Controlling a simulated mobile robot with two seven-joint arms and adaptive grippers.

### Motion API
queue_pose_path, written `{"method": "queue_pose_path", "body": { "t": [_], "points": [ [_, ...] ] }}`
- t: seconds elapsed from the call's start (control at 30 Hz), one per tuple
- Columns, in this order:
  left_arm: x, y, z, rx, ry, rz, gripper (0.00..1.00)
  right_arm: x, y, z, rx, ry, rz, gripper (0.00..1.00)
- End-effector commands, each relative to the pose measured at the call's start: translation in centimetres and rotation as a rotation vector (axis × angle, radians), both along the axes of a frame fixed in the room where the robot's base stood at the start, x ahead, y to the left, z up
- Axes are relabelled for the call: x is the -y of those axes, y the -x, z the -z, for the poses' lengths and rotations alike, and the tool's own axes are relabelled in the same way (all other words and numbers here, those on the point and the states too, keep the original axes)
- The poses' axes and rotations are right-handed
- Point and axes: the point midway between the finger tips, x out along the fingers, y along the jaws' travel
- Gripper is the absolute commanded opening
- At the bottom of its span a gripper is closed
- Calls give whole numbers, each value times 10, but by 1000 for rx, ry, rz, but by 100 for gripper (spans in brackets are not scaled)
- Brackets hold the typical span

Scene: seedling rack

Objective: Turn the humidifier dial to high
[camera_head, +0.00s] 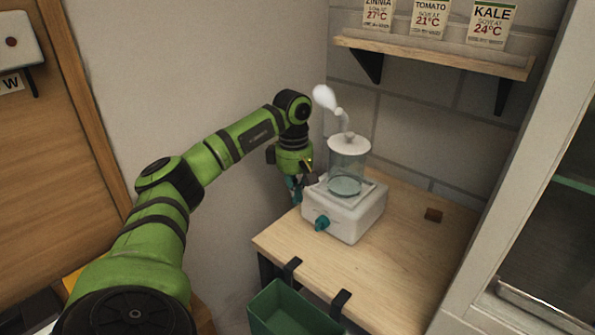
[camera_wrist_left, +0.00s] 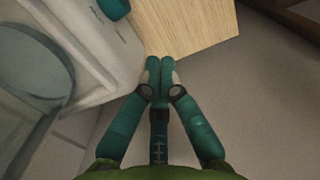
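The humidifier (camera_head: 345,215) is a white box with a clear water tank (camera_head: 347,170) on top, on the wooden bench. Its teal dial (camera_head: 321,223) sits on the front face. In the left wrist view the humidifier's white body (camera_wrist_left: 85,50) fills the upper left, and the dial (camera_wrist_left: 114,8) is cut by the top edge. My left gripper (camera_head: 296,192) is beside the humidifier's left side, behind the dial and apart from it. In the left wrist view its teal fingertips (camera_wrist_left: 160,66) are together with nothing seen between them. My right gripper is out of view.
A green bin (camera_head: 288,312) hangs on the front edge by black hooks. A wall shelf (camera_head: 435,55) holds seed packets. A glass-fronted cabinet stands right.

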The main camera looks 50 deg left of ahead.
Motion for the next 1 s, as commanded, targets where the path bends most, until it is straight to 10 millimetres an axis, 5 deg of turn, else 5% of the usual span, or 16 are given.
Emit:
{"method": "queue_pose_path", "body": {
  "t": [0.13, 0.43, 1.0],
  "points": [
    [2, 1, 30, -5, 1, 0, 0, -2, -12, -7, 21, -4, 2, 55],
    [38, -4, 34, 1, 2, 1, 0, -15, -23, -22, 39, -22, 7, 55],
    [40, -5, 35, 1, 0, -1, 0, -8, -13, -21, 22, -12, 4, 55]
  ]
}}
